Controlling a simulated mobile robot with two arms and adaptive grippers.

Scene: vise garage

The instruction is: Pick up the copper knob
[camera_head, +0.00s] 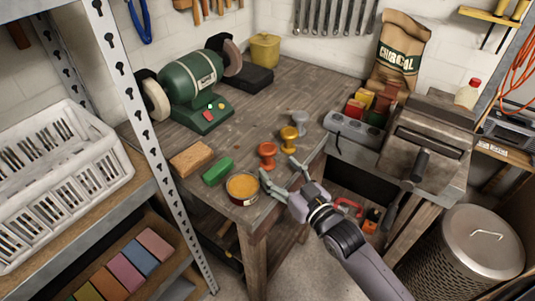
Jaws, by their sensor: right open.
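Three small knobs stand upright in a row near the right edge of the wooden workbench (246,134). The nearest is the copper knob (267,156), orange-brown in colour. Behind it stand a brass-yellow knob (289,139) and a silver-grey knob (300,123). My right gripper (279,171) reaches in from the lower right, just in front of the copper knob. Its fingers are spread and nothing is between them. It appears apart from the knob, though the exact gap is hard to tell. My left gripper is not in view.
A round tin with orange contents (242,186) sits close left of my right gripper. A green block (217,171) and a tan brick (192,159) lie further left. A green bench grinder (192,82) stands behind. A grey metal shelf post (146,130) rises at left.

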